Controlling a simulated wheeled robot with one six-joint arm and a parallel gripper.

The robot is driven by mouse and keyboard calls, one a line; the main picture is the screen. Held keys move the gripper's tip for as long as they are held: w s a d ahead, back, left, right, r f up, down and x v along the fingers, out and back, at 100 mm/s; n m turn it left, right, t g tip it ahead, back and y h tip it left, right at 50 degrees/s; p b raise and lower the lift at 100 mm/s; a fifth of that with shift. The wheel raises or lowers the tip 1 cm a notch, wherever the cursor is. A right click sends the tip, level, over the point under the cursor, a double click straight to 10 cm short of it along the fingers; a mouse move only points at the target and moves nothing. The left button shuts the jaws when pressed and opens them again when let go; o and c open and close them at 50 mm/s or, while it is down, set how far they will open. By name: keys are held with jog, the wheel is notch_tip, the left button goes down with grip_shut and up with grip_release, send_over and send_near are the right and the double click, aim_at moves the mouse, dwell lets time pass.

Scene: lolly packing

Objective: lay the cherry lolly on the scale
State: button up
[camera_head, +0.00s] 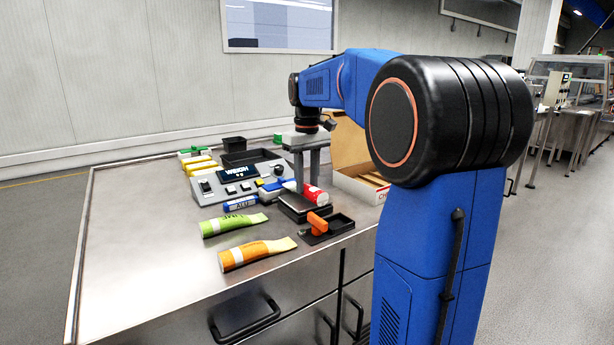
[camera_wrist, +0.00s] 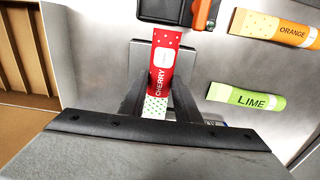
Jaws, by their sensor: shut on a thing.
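The cherry lolly (camera_wrist: 161,70) is a red tube with a white dotted end. It lies between the two fingers of my gripper (camera_wrist: 160,105), which is shut on it in the wrist view. In the head view the lolly (camera_head: 316,195) shows red beside the fingers of my gripper (camera_head: 308,182). The scale (camera_head: 298,213) is a low dark block with a flat plate, right under the lolly. Its plate (camera_wrist: 139,62) also shows behind the lolly in the wrist view. I cannot tell whether the lolly touches the plate.
A lime lolly (camera_head: 233,224) and an orange lolly (camera_head: 256,253) lie at the front left. An orange-handled tool (camera_head: 318,223) sits in a black holder in front of the scale. A weigh console (camera_head: 236,184) stands behind, and an open carton (camera_head: 350,160) to the right.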

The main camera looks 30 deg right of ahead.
jog(key=shift+f, duration=0.2)
jog(key=o, duration=1.1)
jog(key=shift+o, duration=0.2)
notch_tip(320, 180, up, 17)
jog(key=shift+r, duration=0.2)
jog(key=s+a+f+t, duration=0.2)
jog(key=s+a+f, duration=0.9)
jog(key=s+f, duration=0.3)
jog(key=s+a+f+t, duration=0.1)
jog(key=s+a+f, duration=0.1)
jog(key=s+f, duration=0.5)
jog(key=s+a+f+t, duration=0.1)
jog(key=s+a+f, duration=0.1)
jog(key=s+f, duration=0.6)
notch_tip(320, 180, down, 3)
jog(key=shift+a+f+t, duration=0.1)
jog(key=shift+a+t, duration=0.3)
